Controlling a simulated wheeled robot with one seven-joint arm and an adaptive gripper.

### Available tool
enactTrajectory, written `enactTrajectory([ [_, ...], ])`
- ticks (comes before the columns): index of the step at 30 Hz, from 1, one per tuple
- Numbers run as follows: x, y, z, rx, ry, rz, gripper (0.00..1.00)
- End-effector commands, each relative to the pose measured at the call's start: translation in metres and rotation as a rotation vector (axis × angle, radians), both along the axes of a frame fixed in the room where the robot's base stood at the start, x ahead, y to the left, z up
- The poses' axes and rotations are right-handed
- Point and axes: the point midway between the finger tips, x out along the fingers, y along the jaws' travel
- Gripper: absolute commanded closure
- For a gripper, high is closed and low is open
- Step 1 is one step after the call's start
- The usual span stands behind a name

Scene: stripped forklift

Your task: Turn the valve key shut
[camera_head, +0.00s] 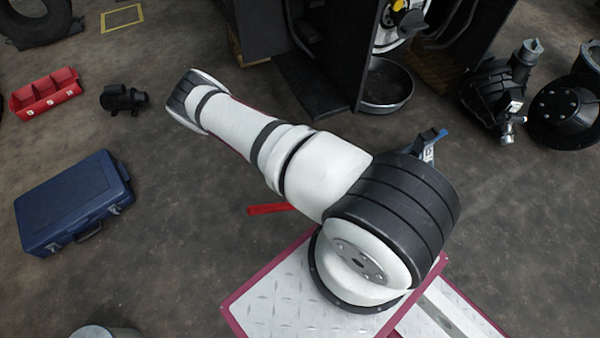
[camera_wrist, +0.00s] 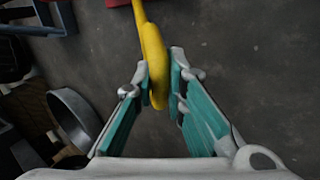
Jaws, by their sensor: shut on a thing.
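In the wrist view, the yellow valve key (camera_wrist: 153,52) runs down from the top edge and ends in a wider rounded part between my fingers. My gripper (camera_wrist: 160,78) has grey fingers with teal inner sides, and they are closed around this part. The far end of the key is out of that view. In the head view, a small yellow part (camera_head: 398,5) shows at the top edge by a white round piece; I cannot tell whether it is the same key.
A round metal pan (camera_head: 388,84) lies by the dark forklift frame (camera_head: 338,50); a similar rim (camera_wrist: 72,118) shows at left in the wrist view. A blue case (camera_head: 72,200), red bins (camera_head: 45,92) and dark parts (camera_head: 498,85) stand around.

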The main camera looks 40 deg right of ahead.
Motion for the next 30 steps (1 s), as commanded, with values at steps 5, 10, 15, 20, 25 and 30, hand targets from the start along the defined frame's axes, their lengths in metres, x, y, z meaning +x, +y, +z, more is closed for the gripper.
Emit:
enactTrajectory([
  [5,0.0017,0.0021,-0.0055,-0.104,-0.07,-0.097,1.0],
  [10,0.0021,0.0022,-0.006,-0.187,-0.127,-0.183,1.0],
  [15,0.0028,0.003,-0.0061,-0.249,-0.17,-0.249,1.0],
  [20,0.0029,0.0032,-0.0055,-0.287,-0.196,-0.29,1.0],
  [25,0.0031,0.0028,-0.0046,-0.31,-0.21,-0.312,1.0],
  [30,0.003,0.0029,-0.0042,-0.316,-0.216,-0.32,1.0],
])
